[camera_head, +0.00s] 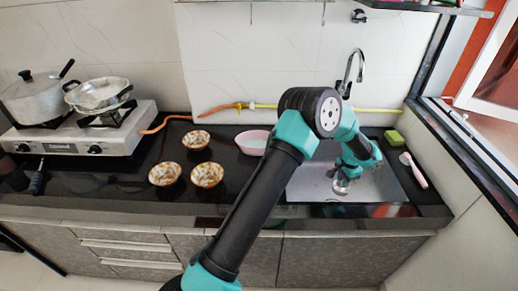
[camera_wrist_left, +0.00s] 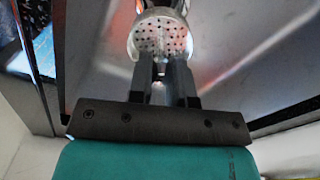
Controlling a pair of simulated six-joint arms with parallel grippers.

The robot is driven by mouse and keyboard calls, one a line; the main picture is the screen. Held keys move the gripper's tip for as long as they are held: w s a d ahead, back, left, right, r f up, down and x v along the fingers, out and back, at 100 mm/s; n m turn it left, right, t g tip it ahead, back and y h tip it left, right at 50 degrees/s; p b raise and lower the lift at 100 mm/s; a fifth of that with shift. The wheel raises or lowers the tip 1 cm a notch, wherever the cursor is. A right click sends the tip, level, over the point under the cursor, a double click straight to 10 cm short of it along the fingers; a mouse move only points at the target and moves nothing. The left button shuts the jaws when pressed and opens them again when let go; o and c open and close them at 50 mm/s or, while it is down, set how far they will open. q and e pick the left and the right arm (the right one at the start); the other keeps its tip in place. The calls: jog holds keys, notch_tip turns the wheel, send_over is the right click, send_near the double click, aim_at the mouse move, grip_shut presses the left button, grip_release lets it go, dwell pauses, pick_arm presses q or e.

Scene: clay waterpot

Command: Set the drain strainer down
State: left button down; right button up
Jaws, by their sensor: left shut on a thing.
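The metal drain strainer (camera_wrist_left: 163,34), a round cup with small holes, is gripped by my left gripper (camera_wrist_left: 161,66) in the left wrist view. In the head view the strainer (camera_head: 341,187) is small and shiny, below my left gripper (camera_head: 343,174), over the left part of the sink (camera_head: 385,187). Whether it touches the sink floor I cannot tell. The sink's drain is not clearly seen. My right gripper is not in view.
A faucet (camera_head: 352,68) stands behind the sink. A green sponge (camera_head: 394,138) and pink-handled brush (camera_head: 415,172) lie at right. A pink bowl (camera_head: 252,143), several patterned bowls (camera_head: 207,175) and a stove (camera_head: 88,140) with pots are at left.

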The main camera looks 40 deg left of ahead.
pick_arm(q)
notch_tip(320, 180, up, 5)
jog(key=s+a+n, duration=0.1)
jog(key=a+n, duration=0.1)
jog(key=a, duration=0.1)
notch_tip(320, 180, up, 11)
jog(key=n, duration=0.5)
send_over(257, 135)
jog(key=s+d, duration=0.4)
jog(key=shift+a+r, duration=0.15)
jog(key=shift+r, duration=0.05)
jog(key=shift+s+f, duration=0.1)
jog(key=shift+f, duration=0.05)
jog(key=shift+f, duration=2.4)
jog(key=shift+f, duration=0.1)
jog(key=shift+f, duration=2.4)
